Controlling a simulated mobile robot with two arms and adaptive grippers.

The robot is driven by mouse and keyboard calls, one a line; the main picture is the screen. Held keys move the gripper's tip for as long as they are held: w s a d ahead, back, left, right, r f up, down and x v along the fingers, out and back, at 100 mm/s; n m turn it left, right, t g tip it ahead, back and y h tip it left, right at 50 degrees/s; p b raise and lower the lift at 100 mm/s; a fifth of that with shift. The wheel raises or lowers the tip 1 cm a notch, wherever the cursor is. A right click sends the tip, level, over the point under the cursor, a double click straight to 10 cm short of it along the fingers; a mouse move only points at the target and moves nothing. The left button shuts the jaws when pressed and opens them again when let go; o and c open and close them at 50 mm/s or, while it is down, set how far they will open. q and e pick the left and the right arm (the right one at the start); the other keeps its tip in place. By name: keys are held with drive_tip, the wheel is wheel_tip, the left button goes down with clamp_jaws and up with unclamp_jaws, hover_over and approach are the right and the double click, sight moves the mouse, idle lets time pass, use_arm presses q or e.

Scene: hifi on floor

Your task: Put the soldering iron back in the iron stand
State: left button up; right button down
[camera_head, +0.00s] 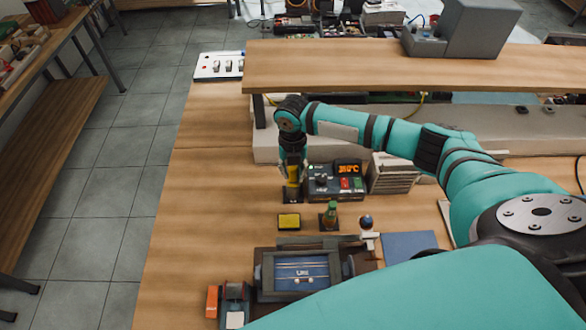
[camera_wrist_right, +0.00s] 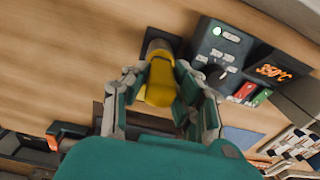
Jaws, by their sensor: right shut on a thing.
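The soldering iron shows as a yellow handle (camera_head: 293,176) between the fingers of my right gripper (camera_head: 292,168). In the right wrist view the fingers close around the yellow handle (camera_wrist_right: 160,84) from both sides. The iron stand (camera_head: 292,195) has a dark base on the bench, left of the soldering station. In the wrist view the dark stand (camera_wrist_right: 160,42) lies right at the far end of the handle. The iron's tip is hidden, and I cannot tell how deep it sits in the stand. My left gripper is not in view.
The soldering station (camera_head: 335,182) with a lit orange display stands close right of the gripper. A yellow sponge tray (camera_head: 289,221), a green bottle (camera_head: 330,214) and a vise-like holder (camera_head: 297,272) lie nearer. A raised shelf (camera_head: 330,68) runs behind. The bench's left side is clear.

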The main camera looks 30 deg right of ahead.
drive_tip(key=shift+c, duration=2.2)
unclamp_jaws()
wheel_tip(320, 180, up, 5)
drive_tip(key=p, duration=0.5)
drive_tip(key=shift+r, duration=1.05)
